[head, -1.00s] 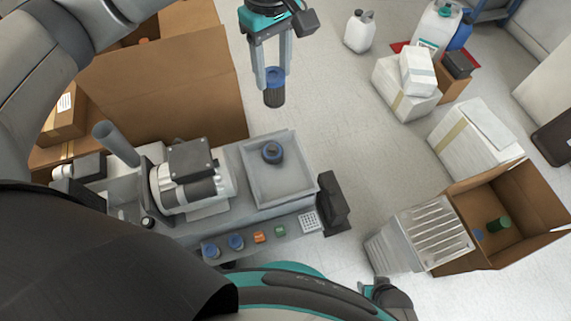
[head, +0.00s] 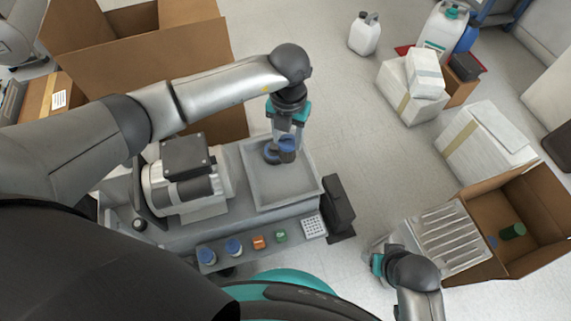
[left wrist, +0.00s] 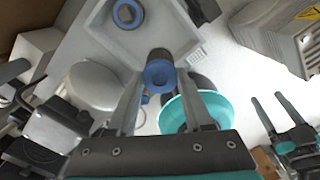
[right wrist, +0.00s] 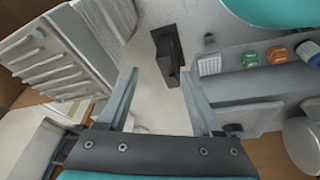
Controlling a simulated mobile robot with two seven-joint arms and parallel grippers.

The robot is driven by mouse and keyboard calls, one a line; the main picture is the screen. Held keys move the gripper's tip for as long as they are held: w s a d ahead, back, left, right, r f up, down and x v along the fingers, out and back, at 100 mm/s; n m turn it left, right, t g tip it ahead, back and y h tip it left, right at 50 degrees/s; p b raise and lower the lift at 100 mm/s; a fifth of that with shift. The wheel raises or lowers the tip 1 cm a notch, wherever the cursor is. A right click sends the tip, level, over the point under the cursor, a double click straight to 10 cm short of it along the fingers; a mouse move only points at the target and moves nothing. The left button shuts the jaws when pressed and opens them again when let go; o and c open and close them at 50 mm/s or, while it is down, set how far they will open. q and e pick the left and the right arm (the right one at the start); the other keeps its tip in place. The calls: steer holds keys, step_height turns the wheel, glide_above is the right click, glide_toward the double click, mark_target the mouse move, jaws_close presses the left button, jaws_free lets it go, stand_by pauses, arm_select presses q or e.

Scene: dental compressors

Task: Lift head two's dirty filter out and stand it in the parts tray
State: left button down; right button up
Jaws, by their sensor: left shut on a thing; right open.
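My left gripper (head: 286,140) is shut on a dark cylindrical filter with a blue end (head: 287,151), over the far part of the grey square parts tray (head: 290,196). In the left wrist view the filter's blue ring end (left wrist: 160,74) faces the camera between the fingers. I cannot tell whether its lower end touches the tray. Another blue-ringed round part (head: 270,153) sits in the tray just left of the filter. It also shows in the left wrist view (left wrist: 127,13). My right gripper (right wrist: 160,100) is open and empty, away from the tray. The compressor (head: 187,178) stands left of the tray.
Blue, orange and green parts (head: 258,242) line the bench front. A dark block (head: 338,205) stands right of the tray. A ribbed grey case (head: 440,235) and an open carton (head: 510,230) are at the right. The near half of the tray is clear.

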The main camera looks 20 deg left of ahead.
arm_select(q)
steer(key=f+n, duration=0.2)
steer(key=s+f+n+b, duration=0.1)
steer(key=f+n, duration=0.2)
steer(key=s+f+n, duration=0.1)
steer(key=f+n, duration=0.1)
steer(key=f, duration=0.1)
steer(key=shift+b, duration=0.3)
arm_select(e)
steer(key=shift+r+t+b, duration=0.5)
steer(key=shift+r+b, duration=0.5)
steer(key=shift+r, duration=3.15)
arm_select(q)
step_height(320, 180, down, 6)
steer(key=b, duration=0.3)
steer(key=shift+r+b, duration=0.25)
steer(key=shift+b, duration=0.15)
steer(key=shift+f, duration=0.4)
arm_select(e)
steer(key=w+a+r+t+y, duration=0.1)
steer(key=w+a+t+y, duration=0.2)
steer(key=w+a+t, duration=0.2)
steer(key=shift+w+a+r+t, duration=0.25)
steer(key=shift+a+r+t, duration=0.15)
steer(key=shift+a, duration=0.8)
steer(key=shift+r, duration=0.15)
arm_select(q)
steer(key=shift+f, duration=0.25)
arm_select(e)
steer(key=shift+r, duration=0.15)
